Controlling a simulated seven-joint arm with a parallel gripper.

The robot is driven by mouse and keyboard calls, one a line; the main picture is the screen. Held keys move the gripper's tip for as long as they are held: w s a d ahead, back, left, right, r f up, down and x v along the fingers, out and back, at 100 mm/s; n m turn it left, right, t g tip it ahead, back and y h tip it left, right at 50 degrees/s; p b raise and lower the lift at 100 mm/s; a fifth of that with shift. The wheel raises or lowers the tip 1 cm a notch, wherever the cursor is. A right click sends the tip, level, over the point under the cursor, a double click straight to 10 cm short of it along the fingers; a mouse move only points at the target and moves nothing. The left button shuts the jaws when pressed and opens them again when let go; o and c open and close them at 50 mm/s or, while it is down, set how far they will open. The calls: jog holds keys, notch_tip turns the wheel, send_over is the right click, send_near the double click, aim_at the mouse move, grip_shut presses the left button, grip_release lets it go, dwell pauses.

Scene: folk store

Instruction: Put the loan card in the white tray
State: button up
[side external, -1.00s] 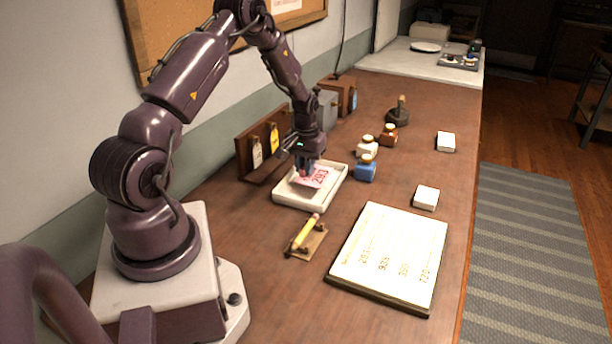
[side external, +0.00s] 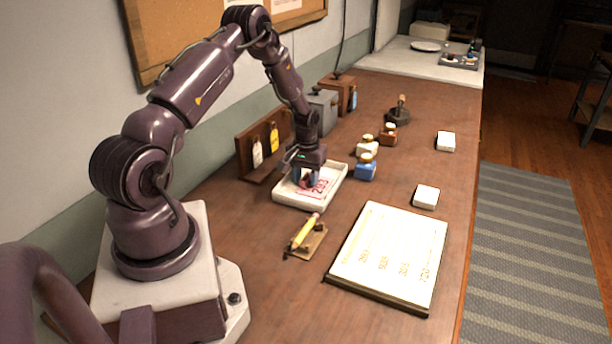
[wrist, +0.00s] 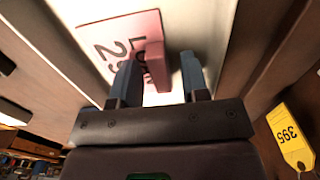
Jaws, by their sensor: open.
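The loan card (side external: 321,184) is pink with dark print. It lies in the white tray (side external: 288,201), within the rim. The card (wrist: 108,38) also shows in the wrist view, with a raised pink tab standing between my fingers. My gripper (side external: 307,181) is low over the tray, pointing down, and hides part of the card in the side view. In the wrist view my gripper (wrist: 160,72) is open, with one blue-grey finger on each side of the tab. A gap shows on the right side of the tab; contact on the left side is hard to tell.
A wooden rack with hanging tags (side external: 262,148) stands behind the tray. A blue jar (side external: 366,168) and other small jars stand right of it. White blocks (side external: 426,197) sit farther right.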

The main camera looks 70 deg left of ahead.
aim_at(306, 177)
jog(key=shift+r, duration=0.1)
notch_tip(306, 177, up, 12)
jog(key=w+d+r+m+t, duration=0.1)
jog(key=w+d+r+m, duration=0.15)
jog(key=d+r, duration=0.75)
jog(key=s+d+r+m+t+y, duration=0.1)
jog(key=s+d+r+m+t, duration=0.1)
jog(key=s+d+r, duration=0.5)
jog(key=s+d+r+m+t, duration=0.1)
jog(key=s+d+r+m, duration=0.3)
jog(key=d, duration=0.5)
jog(key=s+d+r+m+t+h, duration=0.1)
jog(key=s+d, duration=0.4)
jog(key=shift+s+t, duration=0.3)
jog(key=shift+s, duration=0.1)
jog(key=shift+r, duration=0.1)
